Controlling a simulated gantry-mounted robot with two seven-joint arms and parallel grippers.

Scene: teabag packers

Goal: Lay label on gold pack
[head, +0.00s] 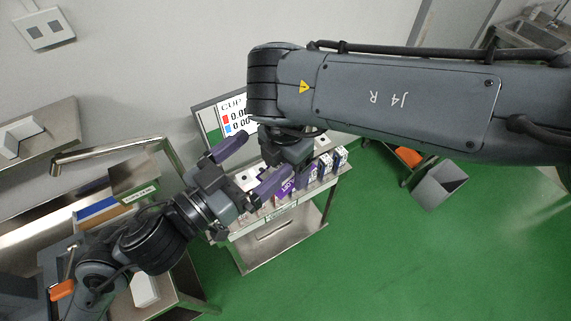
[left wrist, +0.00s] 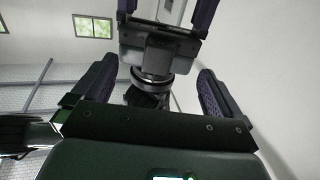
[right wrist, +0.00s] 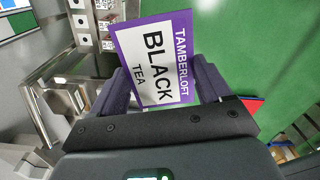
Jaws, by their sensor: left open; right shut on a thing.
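My right gripper (right wrist: 160,85) is shut on a flat purple-and-white piece printed "TAMBERLOFT BLACK TEA" (right wrist: 155,60), which appears to be the label. It shows face-on in the right wrist view, tilted. In the head view my right arm hides most of the right gripper (head: 294,152). My left gripper (head: 258,163) is open and empty, close to the right gripper. In the left wrist view its two fingers (left wrist: 152,85) are spread, with the right gripper beyond them. I cannot make out a gold pack in any view.
A metal table (head: 280,249) stands below the grippers, with several small cartons (head: 325,163) along its edge. A screen (head: 236,113) stands behind it. A metal sink counter (head: 30,237) is at the left, a grey bin (head: 440,186) at the right. The green floor is clear at lower right.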

